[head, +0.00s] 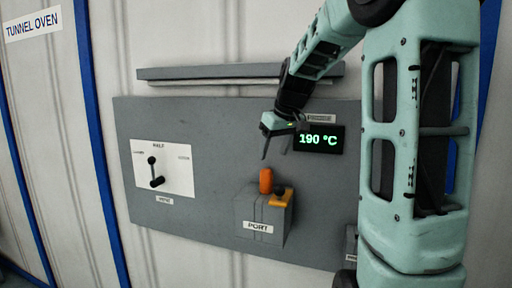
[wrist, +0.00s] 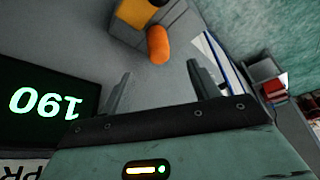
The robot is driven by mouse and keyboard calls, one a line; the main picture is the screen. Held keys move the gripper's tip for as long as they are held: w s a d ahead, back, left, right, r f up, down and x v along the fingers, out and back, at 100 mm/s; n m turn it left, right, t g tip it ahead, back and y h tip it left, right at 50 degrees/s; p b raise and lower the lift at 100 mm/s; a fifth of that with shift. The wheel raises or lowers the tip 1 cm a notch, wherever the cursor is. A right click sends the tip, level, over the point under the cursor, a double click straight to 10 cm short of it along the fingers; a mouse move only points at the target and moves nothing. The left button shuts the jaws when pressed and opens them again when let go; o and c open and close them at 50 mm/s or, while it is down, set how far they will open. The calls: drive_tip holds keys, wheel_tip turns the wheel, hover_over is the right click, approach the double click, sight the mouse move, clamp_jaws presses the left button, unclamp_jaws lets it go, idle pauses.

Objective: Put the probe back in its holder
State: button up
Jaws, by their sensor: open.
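The probe's orange handle (head: 265,181) stands upright at the grey box labelled PORT (head: 259,228). In the wrist view the orange handle (wrist: 158,45) lies just beyond the fingertips, near the middle. Any part of the probe below the handle is hidden. My gripper (head: 277,150) is open and empty, above the port box and in front of the panel. Its two fingers also show in the wrist view (wrist: 158,72), apart from the handle. I cannot clearly make out the holder; a grey box (head: 351,243) at the lower right is mostly hidden behind my arm.
A display (head: 319,139) reading 190 °C is right of my gripper. A white plate with a black lever (head: 155,172) is at left. A grey ledge (head: 215,72) runs above the panel.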

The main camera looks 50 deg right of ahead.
sight(265, 179)
drive_tip(key=p+x, duration=0.2)
drive_tip(key=x, duration=0.9)
drive_tip(key=shift+w+d+f, duration=0.15)
drive_tip(key=shift+f, duration=0.2)
drive_tip(key=shift+c, duration=0.3)
drive_tip(key=c, duration=1)
